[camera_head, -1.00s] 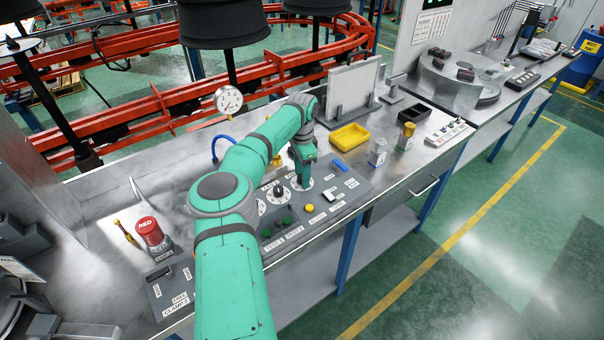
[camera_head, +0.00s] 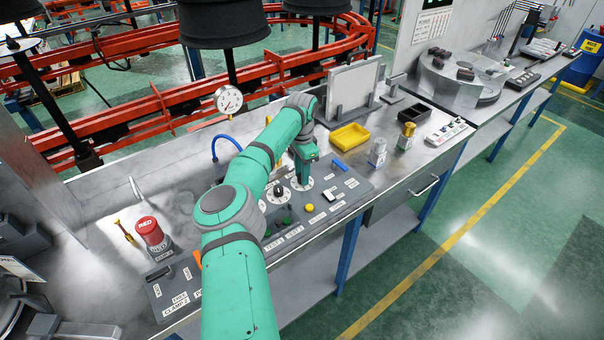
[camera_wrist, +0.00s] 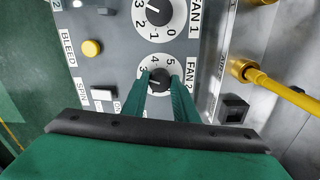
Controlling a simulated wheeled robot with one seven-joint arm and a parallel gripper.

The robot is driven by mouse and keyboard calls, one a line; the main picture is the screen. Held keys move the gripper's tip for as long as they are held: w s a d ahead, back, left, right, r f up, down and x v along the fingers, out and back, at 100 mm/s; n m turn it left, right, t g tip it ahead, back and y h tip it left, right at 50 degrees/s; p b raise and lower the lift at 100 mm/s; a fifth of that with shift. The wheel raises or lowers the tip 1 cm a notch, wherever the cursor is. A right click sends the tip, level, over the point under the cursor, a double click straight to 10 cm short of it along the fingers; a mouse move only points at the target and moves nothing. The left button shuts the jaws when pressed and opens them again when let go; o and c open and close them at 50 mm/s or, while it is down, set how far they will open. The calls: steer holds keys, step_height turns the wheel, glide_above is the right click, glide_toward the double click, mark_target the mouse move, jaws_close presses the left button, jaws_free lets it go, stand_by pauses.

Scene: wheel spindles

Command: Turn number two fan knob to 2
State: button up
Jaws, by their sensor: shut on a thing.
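The fan 2 knob (camera_wrist: 158,80) is a small black knob on a white numbered dial, beside the label FAN 2, in the wrist view. My gripper (camera_wrist: 161,84) has its two green fingers shut on the knob, one on each side. The fingers hide part of the dial and its numbers, and I cannot tell exactly which number the knob points at. In the head view my gripper (camera_head: 303,181) reaches down onto a white dial (camera_head: 307,187) on the control panel, with the knob hidden under it.
The fan 1 knob (camera_wrist: 158,13) sits on its own dial beside it. A yellow button (camera_wrist: 92,47), a white switch (camera_wrist: 103,95) and a yellow fitting with a hose (camera_wrist: 270,80) are close by. A yellow tray (camera_head: 349,136) stands behind the panel.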

steer(key=n, duration=0.4)
steer(key=shift+d+n, duration=0.1)
steer(key=shift+n, duration=2.1)
steer(key=shift+r, duration=0.15)
steer(key=o, duration=1.1)
steer(key=shift+c, duration=0.2)
step_height(320, 180, up, 11)
steer(key=shift+f, duration=0.2)
